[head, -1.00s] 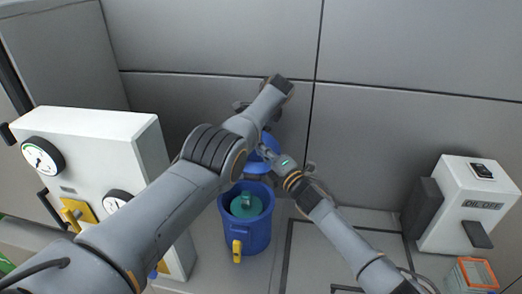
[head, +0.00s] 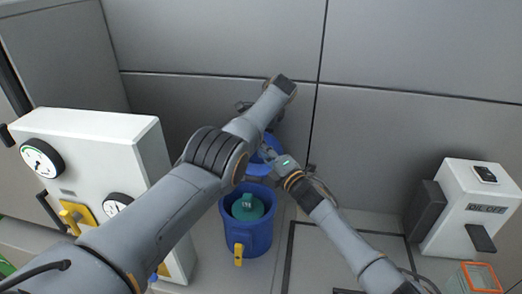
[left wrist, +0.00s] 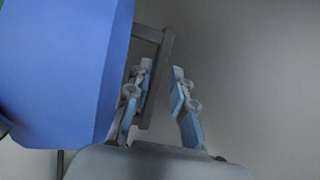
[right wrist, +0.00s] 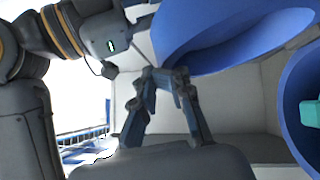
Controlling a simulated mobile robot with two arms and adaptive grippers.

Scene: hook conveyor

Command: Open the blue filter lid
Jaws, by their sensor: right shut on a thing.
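The blue filter (head: 258,238) stands open at the centre of the head view, with a teal cartridge (head: 247,206) inside and a yellow tap (head: 238,256) in front. Its blue lid (head: 268,153) is raised and tilted up at the back, partly hidden by my arms. It also shows large in the right wrist view (right wrist: 215,40). My right gripper (right wrist: 166,74) is shut on the lid at its edge. My left gripper (left wrist: 162,72) has its fingers apart, beside the blue surface and a dark grey bar (left wrist: 160,85); my arm hides most of it in the head view.
A white panel with gauges (head: 105,135) stands at the left. A white box marked "OIL OFF" (head: 462,205) and an orange-rimmed bin (head: 476,277) are at the right. A grey wall (head: 400,60) closes off the back. The bench right of the filter is partly clear.

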